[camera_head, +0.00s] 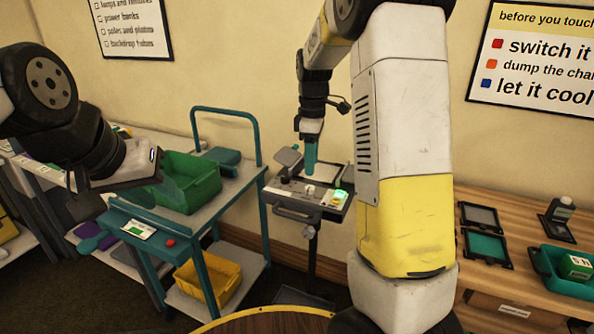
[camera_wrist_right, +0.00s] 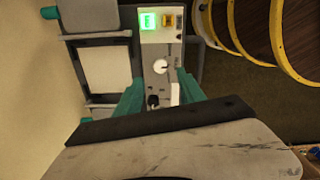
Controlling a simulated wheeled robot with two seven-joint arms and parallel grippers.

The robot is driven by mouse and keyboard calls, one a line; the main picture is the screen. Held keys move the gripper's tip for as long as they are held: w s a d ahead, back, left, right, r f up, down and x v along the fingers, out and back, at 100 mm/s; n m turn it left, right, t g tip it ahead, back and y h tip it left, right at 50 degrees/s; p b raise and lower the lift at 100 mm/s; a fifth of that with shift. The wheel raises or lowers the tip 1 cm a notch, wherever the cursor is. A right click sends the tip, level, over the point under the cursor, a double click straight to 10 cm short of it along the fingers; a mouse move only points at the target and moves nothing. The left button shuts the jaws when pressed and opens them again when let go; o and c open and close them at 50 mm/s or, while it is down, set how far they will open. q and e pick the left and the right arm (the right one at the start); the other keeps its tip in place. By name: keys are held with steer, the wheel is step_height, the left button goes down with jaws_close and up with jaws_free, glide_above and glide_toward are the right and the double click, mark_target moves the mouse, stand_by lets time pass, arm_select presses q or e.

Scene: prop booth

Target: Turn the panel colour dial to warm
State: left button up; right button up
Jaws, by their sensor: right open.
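The panel (camera_head: 283,200) is a pale control box on a dark stand. In the right wrist view its face (camera_wrist_right: 150,50) carries a round white dial (camera_wrist_right: 161,66) with a dark pointer mark. A black knob (camera_wrist_right: 153,101) sits nearer my gripper, beside a pale upright piece (camera_wrist_right: 175,88). I cannot read which knob sets colour. My right gripper (camera_head: 311,160) points down above the panel, and its teal fingers (camera_wrist_right: 158,95) are open, one on either side of the black knob's area; contact is unclear. My left gripper (camera_head: 128,168) is far left, its fingers not clear.
A green lit button (camera_wrist_right: 148,21) and an orange button (camera_wrist_right: 168,21) sit at the panel's end. A teal cart with a green bin (camera_head: 190,185) stands left of the panel. A wooden table (camera_head: 500,255) with trays is at right. My right arm hides the middle.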

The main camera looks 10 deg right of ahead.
mark_target(311, 187)
step_height(311, 187, down, 7)
steer(key=shift+f, duration=0.15)
steer(key=shift+c, duration=0.5)
jaws_close()
